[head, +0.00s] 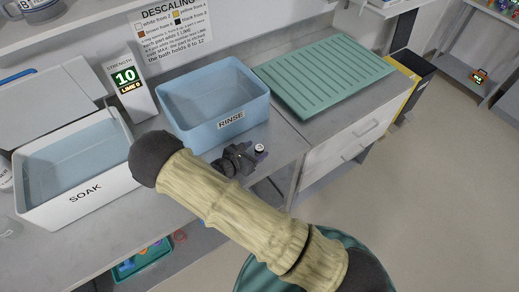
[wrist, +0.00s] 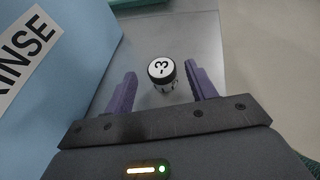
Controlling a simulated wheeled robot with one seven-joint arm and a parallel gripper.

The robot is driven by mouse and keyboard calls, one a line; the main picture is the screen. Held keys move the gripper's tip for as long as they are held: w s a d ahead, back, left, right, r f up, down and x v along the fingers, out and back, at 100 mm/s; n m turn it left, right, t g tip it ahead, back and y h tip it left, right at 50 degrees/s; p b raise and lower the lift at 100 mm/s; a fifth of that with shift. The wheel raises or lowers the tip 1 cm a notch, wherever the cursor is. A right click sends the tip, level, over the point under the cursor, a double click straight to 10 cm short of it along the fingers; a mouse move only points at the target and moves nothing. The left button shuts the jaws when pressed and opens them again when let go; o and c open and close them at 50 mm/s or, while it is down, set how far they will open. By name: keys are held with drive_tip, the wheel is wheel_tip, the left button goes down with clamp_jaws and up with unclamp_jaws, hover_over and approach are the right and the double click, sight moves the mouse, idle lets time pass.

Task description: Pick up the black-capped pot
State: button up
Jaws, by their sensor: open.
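The pot (wrist: 162,74) stands on the grey counter in the wrist view. Its top has a black rim around a white disc marked "-3". My gripper (wrist: 160,70) is open, with one purple finger on each side of the pot and visible gaps between. The pot sits toward the fingertips. In the head view my gripper (head: 250,156) is partly hidden behind my arm. How high the fingers are above the counter is unclear.
The blue rinse tub (wrist: 65,60) stands close left of my gripper. In the head view, the white soak tub (head: 80,195) is at left, a strength display (head: 126,85) stands behind, and a green ribbed drainer (head: 325,75) lies right. Bare counter (head: 285,140) is around the pot.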

sight(262, 146)
drive_tip(key=p+x, duration=0.1)
drive_tip(key=x, duration=0.2)
drive_tip(key=shift+w+d+p, duration=0.2)
drive_tip(key=shift+d+p, duration=0.15)
drive_tip(key=shift+d, duration=0.05)
drive_tip(key=shift+w+d+f, duration=0.2)
drive_tip(key=shift+w+f, duration=0.1)
drive_tip(key=shift+c, duration=0.5)
drive_tip(key=c, duration=1)
